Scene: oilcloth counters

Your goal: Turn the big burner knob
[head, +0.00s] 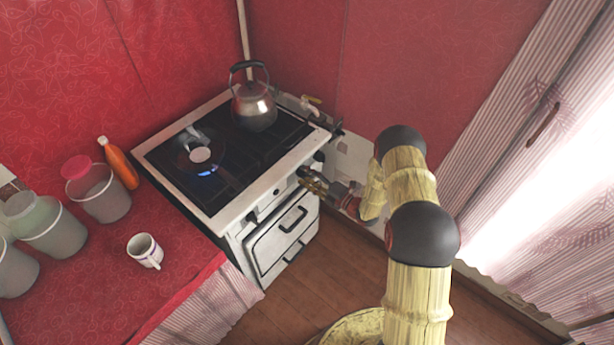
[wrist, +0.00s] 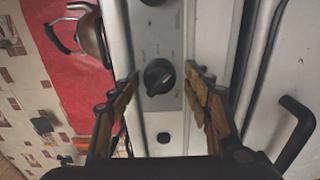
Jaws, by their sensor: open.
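The stove (head: 278,167) is white with a black cooktop and stands in the corner in the head view. In the wrist view a black round burner knob (wrist: 159,77) sits on the stove's pale front panel (wrist: 158,28). My gripper (wrist: 160,85) is open, with one finger on either side of the knob in that view; I cannot tell whether either finger touches it. In the head view my gripper (head: 306,178) is at the right end of the stove front, and it hides the knob there.
A kettle (head: 254,106) stands on the back right of the cooktop. A blue flame (head: 207,173) shows at the left burner. Oven handles (wrist: 296,130) stick out below the panel. A mug (head: 145,250), an orange bottle (head: 119,164) and several jars stand on the red counter (head: 95,305).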

